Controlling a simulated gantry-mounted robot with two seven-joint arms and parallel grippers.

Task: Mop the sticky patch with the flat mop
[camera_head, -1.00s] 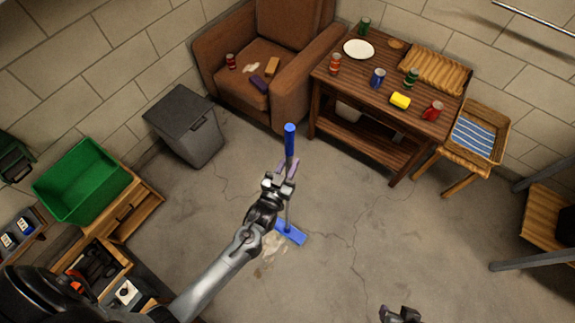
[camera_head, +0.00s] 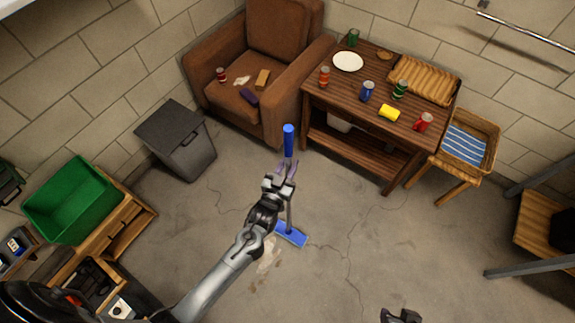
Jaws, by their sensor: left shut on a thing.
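The flat mop stands nearly upright, with a blue grip (camera_head: 289,141) at the top of its pole and a flat blue head (camera_head: 291,235) on the floor. My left gripper (camera_head: 286,172) is shut on the mop's pole, below the blue grip. The sticky patch (camera_head: 266,258) is a pale, beige smear on the concrete. It lies at the lower left of the mop head, partly hidden by my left arm. My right gripper (camera_head: 401,316) shows only in part at the bottom edge, and its jaws are not clear.
A grey bin (camera_head: 178,140), brown armchair (camera_head: 262,75) and wooden table (camera_head: 380,105) with cans stand along the back. A wicker stool (camera_head: 461,150) stands right of the table. A green crate (camera_head: 72,200) is at the left. The floor right of the mop is clear.

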